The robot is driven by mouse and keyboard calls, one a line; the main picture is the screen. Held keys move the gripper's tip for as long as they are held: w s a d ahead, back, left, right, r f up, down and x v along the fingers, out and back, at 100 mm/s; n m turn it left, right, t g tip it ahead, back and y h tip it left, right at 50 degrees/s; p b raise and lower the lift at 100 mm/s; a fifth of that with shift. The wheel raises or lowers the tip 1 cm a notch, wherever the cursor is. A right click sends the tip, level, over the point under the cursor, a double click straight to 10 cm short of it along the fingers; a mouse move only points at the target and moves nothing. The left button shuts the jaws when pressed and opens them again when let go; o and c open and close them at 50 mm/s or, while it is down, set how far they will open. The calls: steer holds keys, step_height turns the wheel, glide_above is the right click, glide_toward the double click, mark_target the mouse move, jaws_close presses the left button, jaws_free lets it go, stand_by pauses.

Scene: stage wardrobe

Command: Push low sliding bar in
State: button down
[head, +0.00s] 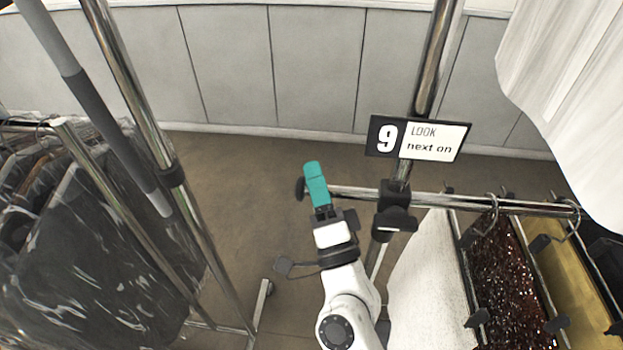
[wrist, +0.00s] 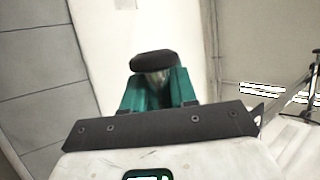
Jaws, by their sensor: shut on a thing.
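The low sliding bar (head: 361,192) is a shiny metal tube running left to right through a black clamp (head: 396,193) on an upright post. Its left end sticks out past the clamp and has a black end cap (head: 299,188). My gripper (head: 315,182), with teal fingers, is shut on the bar just inside the cap. In the wrist view the dark cap (wrist: 155,61) stands beyond the teal fingers (wrist: 158,90), with a little metal between them. The fingers hide the exact grip in the head view.
Hangers (head: 488,213) with a white, a dark sequined and a gold garment hang on the bar's right part. A sign (head: 418,139) reading "9 LOOK next on" is on the post. A white garment (head: 570,90) hangs upper right. A rack of plastic-covered clothes (head: 85,240) stands left.

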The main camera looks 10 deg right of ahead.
steer(key=c, duration=1)
jaws_free()
steer(key=b+v, duration=0.5)
steer(key=v, duration=0.5)
steer(key=shift+s+f+b, duration=0.25)
steer(key=shift+s+b, duration=0.1)
